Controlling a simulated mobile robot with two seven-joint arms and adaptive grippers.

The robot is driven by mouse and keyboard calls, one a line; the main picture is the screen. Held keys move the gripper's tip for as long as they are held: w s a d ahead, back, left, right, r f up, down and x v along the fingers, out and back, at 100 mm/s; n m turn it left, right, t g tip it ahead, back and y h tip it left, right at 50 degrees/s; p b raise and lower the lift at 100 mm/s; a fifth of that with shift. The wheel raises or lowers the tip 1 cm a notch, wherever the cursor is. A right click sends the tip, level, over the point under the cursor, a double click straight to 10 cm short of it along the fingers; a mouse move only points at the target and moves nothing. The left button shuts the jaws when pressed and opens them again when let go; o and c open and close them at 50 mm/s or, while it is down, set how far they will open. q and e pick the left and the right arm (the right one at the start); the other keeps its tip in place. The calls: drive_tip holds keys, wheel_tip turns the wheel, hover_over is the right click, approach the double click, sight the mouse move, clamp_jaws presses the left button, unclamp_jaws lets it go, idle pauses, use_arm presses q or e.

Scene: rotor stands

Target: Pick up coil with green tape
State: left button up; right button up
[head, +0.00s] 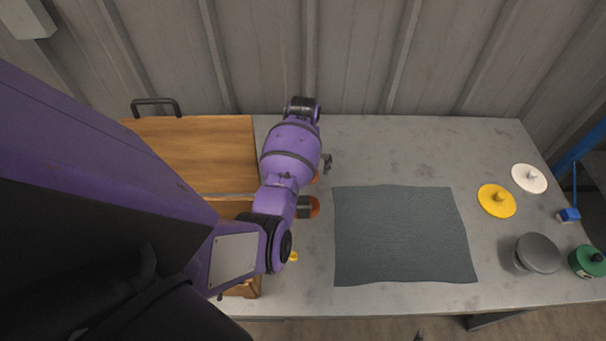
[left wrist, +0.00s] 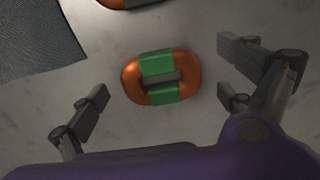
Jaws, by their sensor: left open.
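The coil with green tape (left wrist: 131,78) is an orange ring with green tape on two opposite sides, lying flat on the table in the left wrist view. My left gripper (left wrist: 166,92) is open, its fingers to the left and right of the coil and apart from it. In the head view my left arm hides most of this spot; only an orange sliver (head: 316,179) shows beside the arm, and a bit of the left gripper (head: 327,162) shows. My right gripper is not clearly seen.
A second orange coil with dark tape (head: 314,207) lies nearer me. A grey-blue mat (head: 400,235) lies right of it. A wooden box (head: 190,135) stands left. Yellow (head: 490,204), white (head: 525,183), grey (head: 540,255) and green (head: 584,266) round parts stand right.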

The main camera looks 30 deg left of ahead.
use_arm(q)
drive_tip(key=shift+w+f, duration=0.1)
drive_tip(key=shift+f, duration=0.15)
drive_tip(key=c, duration=1.6)
drive_tip(key=shift+o, duration=0.2)
drive_tip(key=shift+r, duration=0.15)
